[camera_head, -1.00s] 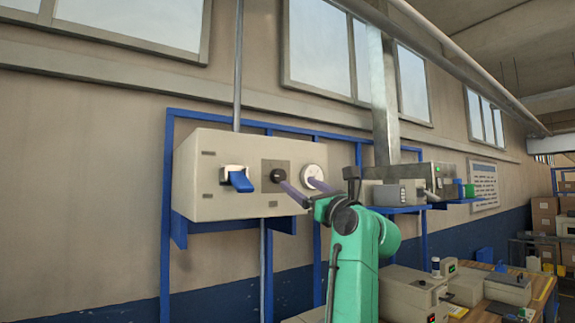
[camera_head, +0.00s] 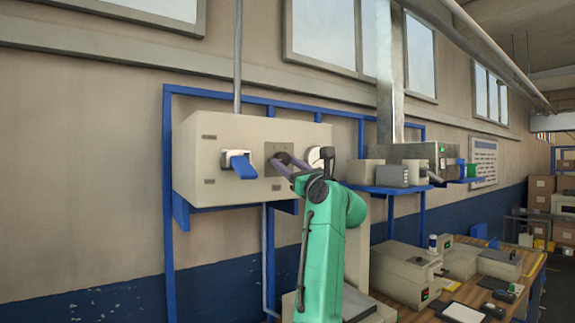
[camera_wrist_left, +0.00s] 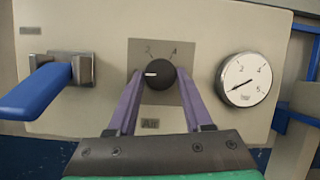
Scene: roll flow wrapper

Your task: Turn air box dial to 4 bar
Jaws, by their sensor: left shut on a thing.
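The air box (camera_head: 215,165) is a beige wall box, also seen in the left wrist view (camera_wrist_left: 60,15). Its black dial (camera_wrist_left: 155,75) sits on a grey plate marked 2 and 4, above an "Air" label. The dial's white mark points left, below the 2. My left gripper (camera_wrist_left: 158,76) has its purple fingers on both sides of the dial and is shut on it. In the head view, the gripper (camera_head: 291,164) partly hides the dial. The round white gauge (camera_wrist_left: 247,79) is right of the dial; its needle points to the lower left. My right gripper is not in view.
A blue lever (camera_wrist_left: 35,92) sticks out of the box left of the dial. A blue frame (camera_head: 168,250) holds the box on the wall. Grey devices (camera_head: 405,173) stand on a blue shelf to the right, above a cluttered table (camera_head: 415,312).

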